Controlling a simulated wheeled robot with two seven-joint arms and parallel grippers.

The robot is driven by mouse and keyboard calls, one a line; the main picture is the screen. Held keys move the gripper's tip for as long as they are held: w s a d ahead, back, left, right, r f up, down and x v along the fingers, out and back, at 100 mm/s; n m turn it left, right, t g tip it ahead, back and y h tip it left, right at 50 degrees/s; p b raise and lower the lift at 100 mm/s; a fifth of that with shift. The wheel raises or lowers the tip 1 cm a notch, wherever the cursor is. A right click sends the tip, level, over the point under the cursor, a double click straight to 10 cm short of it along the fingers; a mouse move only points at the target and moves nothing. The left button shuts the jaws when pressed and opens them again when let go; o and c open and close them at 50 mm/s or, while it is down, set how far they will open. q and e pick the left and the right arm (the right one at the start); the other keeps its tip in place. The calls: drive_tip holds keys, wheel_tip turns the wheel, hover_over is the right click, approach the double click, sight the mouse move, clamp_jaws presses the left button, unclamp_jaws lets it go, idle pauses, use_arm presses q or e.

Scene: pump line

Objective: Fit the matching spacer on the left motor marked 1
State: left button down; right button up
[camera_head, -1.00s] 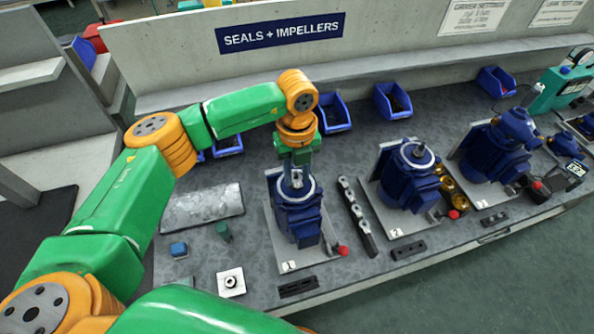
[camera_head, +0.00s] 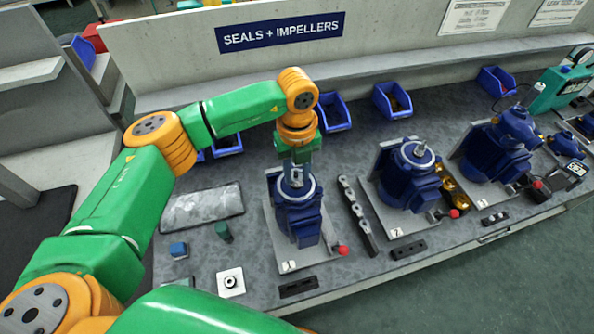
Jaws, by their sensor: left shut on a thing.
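The left motor (camera_head: 298,222) is blue and stands upright on a pale plate marked 1 (camera_head: 289,266). My left gripper (camera_head: 296,180) points straight down at the top of this motor, over its shaft. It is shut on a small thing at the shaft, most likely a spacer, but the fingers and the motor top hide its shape. I cannot tell whether the thing is seated or only around the shaft's upper end. My right gripper is out of view.
Motor 2 (camera_head: 407,180) and another blue motor (camera_head: 499,150) stand to the right. A white square with a ring (camera_head: 231,282), a green cylinder (camera_head: 223,231) and a blue block (camera_head: 178,250) lie left. Blue bins (camera_head: 333,113) line the back.

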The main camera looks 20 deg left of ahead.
use_arm(q)
drive_tip(key=shift+f, duration=0.1)
idle(0.3)
unclamp_jaws()
idle(0.4)
wheel_tip(320, 180, up, 9)
drive_tip(key=p, duration=0.6)
idle(0.4)
